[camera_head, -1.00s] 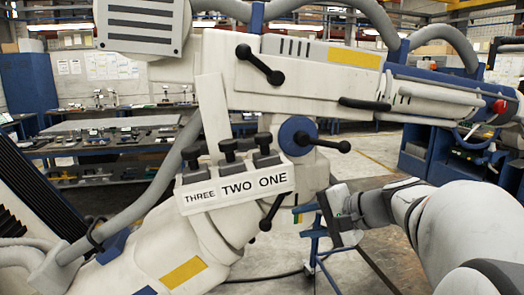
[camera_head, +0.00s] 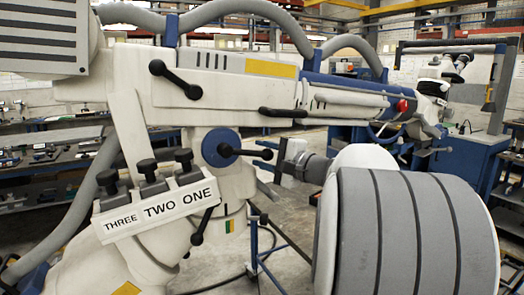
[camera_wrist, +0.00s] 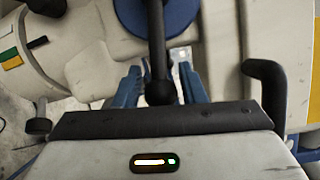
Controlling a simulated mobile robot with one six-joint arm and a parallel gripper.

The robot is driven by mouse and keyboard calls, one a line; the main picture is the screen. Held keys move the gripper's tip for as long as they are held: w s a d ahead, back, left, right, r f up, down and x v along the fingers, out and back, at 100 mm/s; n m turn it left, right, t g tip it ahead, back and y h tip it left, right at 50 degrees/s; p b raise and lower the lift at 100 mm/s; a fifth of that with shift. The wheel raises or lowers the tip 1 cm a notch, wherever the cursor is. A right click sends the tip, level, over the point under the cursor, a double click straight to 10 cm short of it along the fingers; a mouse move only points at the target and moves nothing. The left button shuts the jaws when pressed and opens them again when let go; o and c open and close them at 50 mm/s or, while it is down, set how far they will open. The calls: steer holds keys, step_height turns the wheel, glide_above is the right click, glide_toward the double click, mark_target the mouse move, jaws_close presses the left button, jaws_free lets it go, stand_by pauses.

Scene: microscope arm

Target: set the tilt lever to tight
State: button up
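A black lever (camera_head: 250,153) with a ball end sticks out to the right from a blue round hub (camera_head: 220,148) on the microscope arm. No label marks it as the tilt lever. In the wrist view the lever (camera_wrist: 157,45) runs down from the hub (camera_wrist: 155,12), its ball end between my gripper's blue fingers. My gripper (camera_wrist: 160,70) is open, with one finger on each side of the lever and gaps showing. In the head view my gripper (camera_head: 276,160) is at the lever's ball end, its fingers mostly hidden.
Other black levers sit above (camera_head: 175,80) and below (camera_head: 205,225) the hub. A black handle (camera_head: 283,112) is close above my gripper and shows at right in the wrist view (camera_wrist: 265,92). A THREE TWO ONE panel (camera_head: 158,208) with black knobs is to the left.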

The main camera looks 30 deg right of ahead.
steer(key=shift+w+a, duration=0.15)
steer(key=shift+w, duration=0.1)
jaws_close()
stand_by(0.3)
